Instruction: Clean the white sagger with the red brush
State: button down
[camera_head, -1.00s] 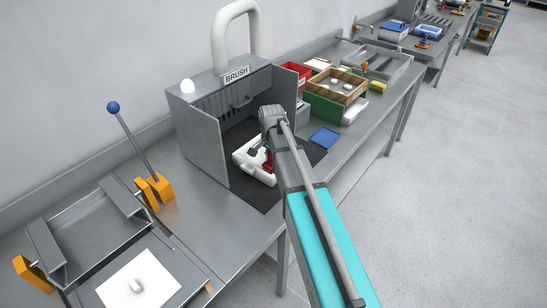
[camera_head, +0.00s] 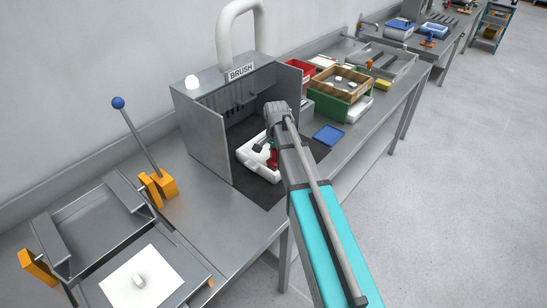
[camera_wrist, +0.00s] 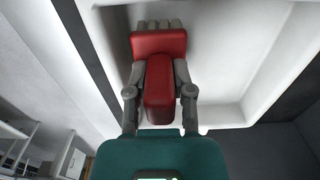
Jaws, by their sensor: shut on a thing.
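The white sagger (camera_head: 252,160) lies on the dark floor of the grey brush booth, partly hidden by my arm in the head view. In the wrist view the sagger (camera_wrist: 255,115) fills much of the frame, with its raised rim and hollow inside showing. The red brush (camera_wrist: 158,85) is between the fingers of my gripper (camera_wrist: 160,92), its grey bristles directed at the sagger's inside. I cannot tell whether the bristles touch it. In the head view a bit of the red brush (camera_head: 273,160) shows over the sagger, beside my arm.
The booth's side walls (camera_head: 205,140) stand close on both sides of the sagger. A blue tray (camera_head: 328,135) lies to the right, near a green crate (camera_head: 325,107) and a red bin (camera_head: 296,70). A press with an orange-based lever (camera_head: 163,186) stands at left.

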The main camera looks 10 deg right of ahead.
jog(key=shift+w+d, duration=0.25)
jog(key=shift+d, duration=0.1)
jog(key=shift+s+a, duration=0.1)
jog(key=shift+s+a, duration=0.65)
jog(key=shift+a, duration=0.3)
jog(key=shift+r+p, duration=3)
jog(key=shift+p, duration=0.15)
jog(key=shift+r+p, duration=1.5)
jog(key=shift+r, duration=0.05)
jog(key=shift+f, duration=0.1)
